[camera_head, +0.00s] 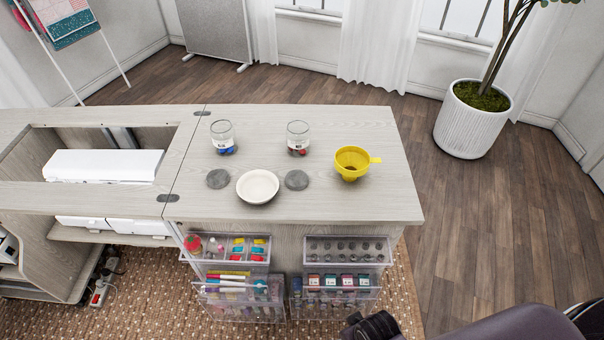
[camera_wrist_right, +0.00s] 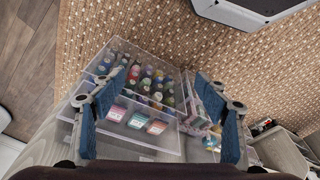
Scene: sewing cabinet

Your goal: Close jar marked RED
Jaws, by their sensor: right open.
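Two lidless glass jars with small labels stand upright on the cabinet top. The left jar (camera_head: 222,136) holds mostly blue pieces, and the right jar (camera_head: 298,138) holds red and some blue pieces. The label words are too small to read. Two grey round lids lie flat in front of them: the left lid (camera_head: 218,179) and the right lid (camera_head: 297,180). My right gripper (camera_head: 372,327) is low at the front, below the cabinet top and away from the jars. In the right wrist view its fingers (camera_wrist_right: 163,112) are spread and empty. My left gripper is out of view.
A white bowl (camera_head: 258,199) sits between the lids, and a yellow funnel (camera_head: 352,162) stands right of the jars. Clear drawers (camera_head: 346,251) with bottles and supplies stick out from the cabinet front, near my right gripper. The cabinet top's right front (camera_head: 385,205) is clear.

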